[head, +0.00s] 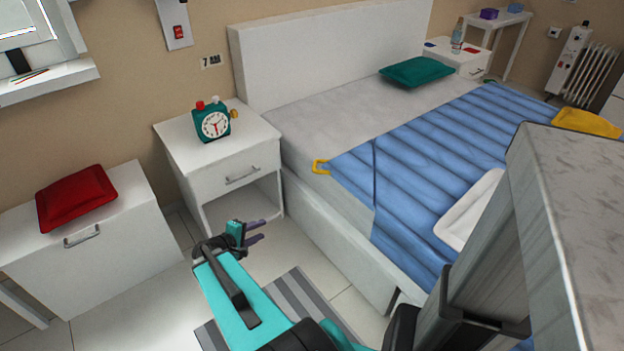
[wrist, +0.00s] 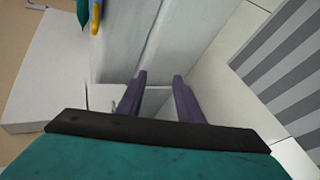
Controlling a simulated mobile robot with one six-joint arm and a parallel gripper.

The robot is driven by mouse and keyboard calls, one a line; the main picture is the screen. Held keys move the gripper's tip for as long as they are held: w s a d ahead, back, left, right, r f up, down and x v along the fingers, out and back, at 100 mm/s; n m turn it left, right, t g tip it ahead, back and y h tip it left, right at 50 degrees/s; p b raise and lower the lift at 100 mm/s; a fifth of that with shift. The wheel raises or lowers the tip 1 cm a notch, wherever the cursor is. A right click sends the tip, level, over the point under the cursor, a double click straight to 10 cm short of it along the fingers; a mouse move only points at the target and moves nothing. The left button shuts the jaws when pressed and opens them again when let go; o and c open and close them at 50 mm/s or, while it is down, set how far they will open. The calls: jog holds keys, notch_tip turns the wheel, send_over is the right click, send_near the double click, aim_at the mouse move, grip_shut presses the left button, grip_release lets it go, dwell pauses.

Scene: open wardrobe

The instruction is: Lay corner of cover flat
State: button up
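The blue quilted cover (head: 430,150) lies over the bed, and part of it hangs down the near side. Its near corner (head: 355,168) points left towards the mattress edge, with a yellow loop (head: 319,167) at its tip. A dark crease crosses the cover beside this corner; I cannot tell whether the corner is flat. A yellow piece (wrist: 100,17), apparently the loop, shows at the top of the wrist view. My gripper (head: 264,230) is open and empty, low between the nightstand and the bed, apart from the loop. Its two purple fingers (wrist: 159,77) are spread in the wrist view.
A white nightstand (head: 230,160) with a teal alarm clock (head: 212,123) stands left of the bed. A red cushion (head: 76,198) lies on a white cabinet at the left. A green pillow (head: 416,72) lies on the bed. A striped rug (head: 290,298) covers part of the floor.

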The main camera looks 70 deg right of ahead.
jog(key=s+d+r+h+b, duration=0.1)
jog(key=s+d+h+b, duration=0.2)
jog(key=d+b, duration=0.55)
jog(key=n+h+b, duration=0.2)
jog(key=h+b, duration=0.2)
jog(key=b, duration=0.2)
send_near(314, 165)
jog(key=shift+w+a+f, duration=0.1)
jog(key=shift+a+f, duration=0.05)
jog(key=shift+a, duration=0.55)
jog(key=shift+w+a+f, duration=0.15)
jog(key=shift+a+f, duration=0.05)
jog(key=shift+a, duration=0.45)
jog(key=shift+w+a+f, duration=0.1)
jog(key=shift+a+f, duration=0.05)
jog(key=shift+a, duration=0.55)
jog(key=shift+d, duration=0.15)
jog(key=shift+s+d+r+b, duration=0.15)
jog(key=shift+s+d+b, duration=0.2)
jog(key=shift+d, duration=1.85)
jog(key=shift+s+d+r+b, duration=0.2)
jog(key=shift+s+d, duration=0.2)
jog(key=shift+d, duration=1.85)
jog(key=shift+s+d+r+b, duration=0.15)
jog(key=shift+s+d+b, duration=0.2)
jog(key=shift+d, duration=1.85)
